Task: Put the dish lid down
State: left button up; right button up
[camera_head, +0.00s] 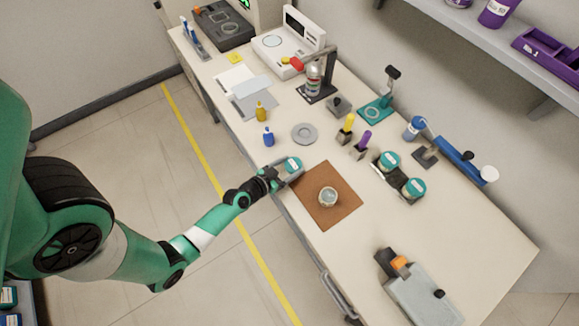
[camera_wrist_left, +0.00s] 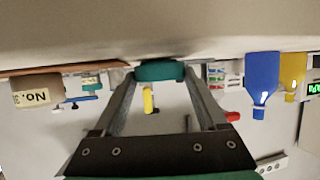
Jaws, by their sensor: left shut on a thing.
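My left gripper (camera_head: 289,170) reaches in over the front edge of the table and is shut on a round teal dish lid (camera_head: 293,163). In the left wrist view, which is upside down, the lid (camera_wrist_left: 160,70) sits edge-on between the two fingers, close to the table surface. I cannot tell whether it touches the table. An open round dish (camera_head: 328,196) stands on the brown mat (camera_head: 338,217), right of the lid and apart from it. My right gripper is not in view.
A grey round plate (camera_head: 304,133) and a blue bottle (camera_head: 268,136) stand beyond the lid. A dark holder with teal-lidded dishes (camera_head: 413,188) is to the right of the mat. The table between mat and tray is clear.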

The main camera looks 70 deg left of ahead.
pick_arm(q)
jog(key=shift+f, duration=0.25)
jog(key=o, duration=1.3)
jog(key=shift+r, duration=0.1)
jog(key=shift+c, duration=0.2)
jog(key=shift+r, duration=0.15)
jog(key=shift+s+d+r, duration=0.1)
jog(key=shift+s+d, duration=0.05)
jog(key=shift+s, duration=0.1)
jog(key=b+v, duration=0.1)
jog(key=v, duration=1)
jog(key=shift+s+r+b, duration=0.2)
jog(key=shift+b, duration=0.15)
